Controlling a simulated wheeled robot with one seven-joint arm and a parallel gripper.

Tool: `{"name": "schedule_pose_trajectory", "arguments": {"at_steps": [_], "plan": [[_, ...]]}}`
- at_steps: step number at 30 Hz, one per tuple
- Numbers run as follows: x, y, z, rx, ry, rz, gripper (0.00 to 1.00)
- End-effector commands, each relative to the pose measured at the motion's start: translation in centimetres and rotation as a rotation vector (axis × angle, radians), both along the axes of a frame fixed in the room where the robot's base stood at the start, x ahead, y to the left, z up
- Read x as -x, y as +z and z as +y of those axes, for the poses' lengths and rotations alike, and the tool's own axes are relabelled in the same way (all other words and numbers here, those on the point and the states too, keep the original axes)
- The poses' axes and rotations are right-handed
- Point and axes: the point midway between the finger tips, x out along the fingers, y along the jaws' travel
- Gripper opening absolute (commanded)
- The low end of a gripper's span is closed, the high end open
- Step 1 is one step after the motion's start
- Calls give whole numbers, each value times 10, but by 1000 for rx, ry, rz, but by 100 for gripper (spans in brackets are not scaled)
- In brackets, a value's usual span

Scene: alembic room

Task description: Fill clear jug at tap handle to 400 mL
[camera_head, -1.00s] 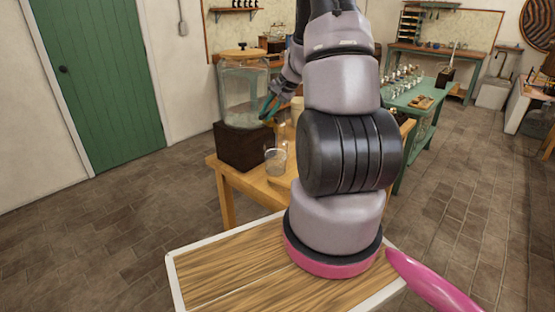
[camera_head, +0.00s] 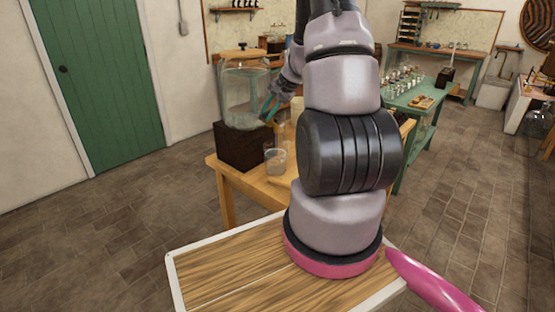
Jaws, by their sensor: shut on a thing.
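A large clear glass dispenser (camera_head: 246,95) with a wooden lid stands on a dark wooden block (camera_head: 240,146) at the left of a wooden table (camera_head: 232,179). A small clear jug (camera_head: 275,160) stands upright on the table, right of the block and below the gripper. Liquid in the jug is too small to measure. My gripper (camera_head: 267,110) is at the dispenser's lower right, where the tap handle is, and its fingers are shut on it. The handle itself is mostly hidden by the fingers.
My arm hides much of the table's right part. A green table (camera_head: 415,97) with several small glass items stands behind at right. A green door (camera_head: 92,75) is at left. The tiled floor (camera_head: 100,235) at left is clear.

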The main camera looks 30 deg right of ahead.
Motion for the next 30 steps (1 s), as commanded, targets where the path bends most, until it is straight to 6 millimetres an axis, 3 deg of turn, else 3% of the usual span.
{"name": "schedule_pose_trajectory", "arguments": {"at_steps": [14, 22, 30], "plan": [[0, 0, 0, 1, -11, 1, 0], [-5, 0, 5, 2, -196, 0, 0], [-5, 0, 5, 0, -222, 1, 0]]}}
